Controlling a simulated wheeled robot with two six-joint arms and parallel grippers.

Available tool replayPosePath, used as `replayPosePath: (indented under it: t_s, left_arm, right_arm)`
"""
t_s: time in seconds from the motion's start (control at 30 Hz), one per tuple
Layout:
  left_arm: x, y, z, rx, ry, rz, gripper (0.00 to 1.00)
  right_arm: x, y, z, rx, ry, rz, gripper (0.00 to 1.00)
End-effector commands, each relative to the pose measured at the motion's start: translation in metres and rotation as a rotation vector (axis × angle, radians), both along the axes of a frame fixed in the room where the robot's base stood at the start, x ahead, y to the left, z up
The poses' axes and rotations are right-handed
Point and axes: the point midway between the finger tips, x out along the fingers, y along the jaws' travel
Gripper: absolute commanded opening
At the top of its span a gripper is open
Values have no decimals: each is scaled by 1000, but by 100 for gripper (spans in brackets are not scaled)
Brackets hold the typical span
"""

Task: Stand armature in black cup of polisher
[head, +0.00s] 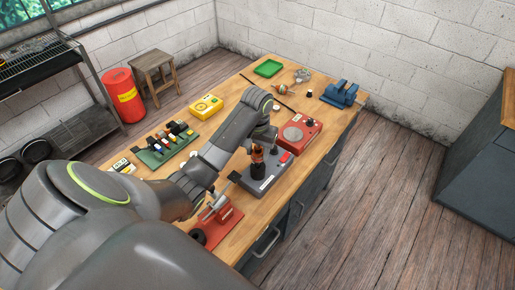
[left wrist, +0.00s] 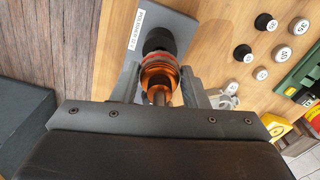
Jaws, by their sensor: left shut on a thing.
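The armature (head: 257,154), a copper-orange rotor with a shaft, stands about upright at the polisher. In the left wrist view the armature (left wrist: 159,82) is between the two fingers of my left gripper (left wrist: 160,72), which is shut on it. In the head view my left gripper (head: 261,144) comes down over the polisher. The polisher (head: 264,182) is a grey box with a label and a red part. Its black cup (head: 258,171) is directly below the armature; the cup (left wrist: 159,40) also shows beyond it in the wrist view. I cannot tell how deep the armature's lower end sits.
A red tester with a round plate (head: 293,134) stands behind the polisher, and a red fixture (head: 222,222) in front. A green rack (head: 165,146), a yellow meter (head: 206,106), a green tray (head: 268,68) and a blue vise-like block (head: 340,93) are also on the bench.

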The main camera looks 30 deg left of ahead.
Motion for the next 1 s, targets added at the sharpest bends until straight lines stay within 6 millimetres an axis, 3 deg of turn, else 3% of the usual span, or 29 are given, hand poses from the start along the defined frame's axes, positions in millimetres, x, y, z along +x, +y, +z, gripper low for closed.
replayPosePath:
  t_s: [0.53, 1.0]
  left_arm:
    - [1, 0, 0, 1, -3, 0, 0]
    - [0, 0, -13, 0, -2, 0, 0]
  right_arm:
    - [0, 0, 0, 0, 0, 0, 35]
    - [0, -2, -1, -2, -1, 1, 35]
